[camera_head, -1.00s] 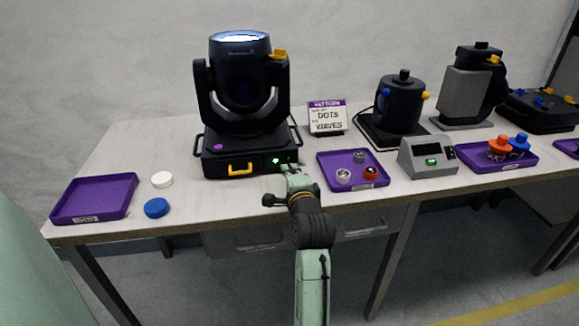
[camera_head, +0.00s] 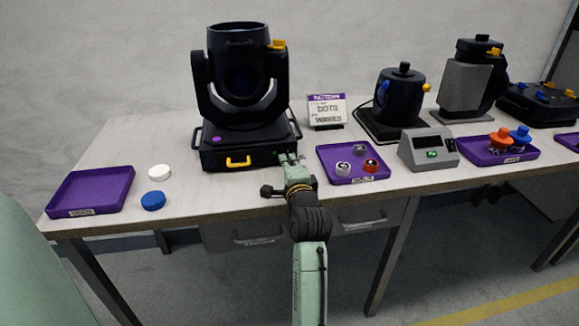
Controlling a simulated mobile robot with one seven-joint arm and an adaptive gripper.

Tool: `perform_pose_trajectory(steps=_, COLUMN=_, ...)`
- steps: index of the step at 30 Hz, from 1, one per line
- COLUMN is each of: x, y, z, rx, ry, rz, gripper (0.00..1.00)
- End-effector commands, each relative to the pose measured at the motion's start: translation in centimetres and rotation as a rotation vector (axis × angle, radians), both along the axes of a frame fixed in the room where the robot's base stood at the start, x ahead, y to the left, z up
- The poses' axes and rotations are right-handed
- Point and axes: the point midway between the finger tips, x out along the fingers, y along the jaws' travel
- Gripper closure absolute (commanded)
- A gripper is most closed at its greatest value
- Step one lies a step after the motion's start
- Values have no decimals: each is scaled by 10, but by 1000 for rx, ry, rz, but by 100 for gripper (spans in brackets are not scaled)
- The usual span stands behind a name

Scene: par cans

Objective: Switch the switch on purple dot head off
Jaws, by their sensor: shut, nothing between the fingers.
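The moving head with the purple dot (camera_head: 216,139) on its base stands at the left middle of the table, in the head view. Its lens at the top is dark, and so is the right part of its base front (camera_head: 267,160), where the switch is too small to make out. A yellow handle (camera_head: 238,161) is on the base front. My gripper (camera_head: 288,158) is at the right end of that base front, small and partly hidden by my wrist. It is shut and holds nothing. I cannot tell whether it touches the base.
A purple tray (camera_head: 327,152) with several small knobs lies right of my gripper. A grey box (camera_head: 440,148) with a green light stands beyond it. An empty purple tray (camera_head: 95,190), a white puck (camera_head: 159,171) and a blue puck (camera_head: 153,200) are at left. A sign (camera_head: 327,109) stands behind.

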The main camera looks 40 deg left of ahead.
Motion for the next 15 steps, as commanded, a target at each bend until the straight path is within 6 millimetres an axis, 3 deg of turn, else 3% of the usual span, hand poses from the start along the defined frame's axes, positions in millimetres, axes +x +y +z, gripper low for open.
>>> perform_pose_trajectory(steps=5, x=-10, y=-12, z=0, rx=-2, ry=1, rz=-1, gripper=100)
perform_pose_trajectory(steps=15, x=-56, y=-67, z=4, rx=1, ry=-1, rz=-1, gripper=100)
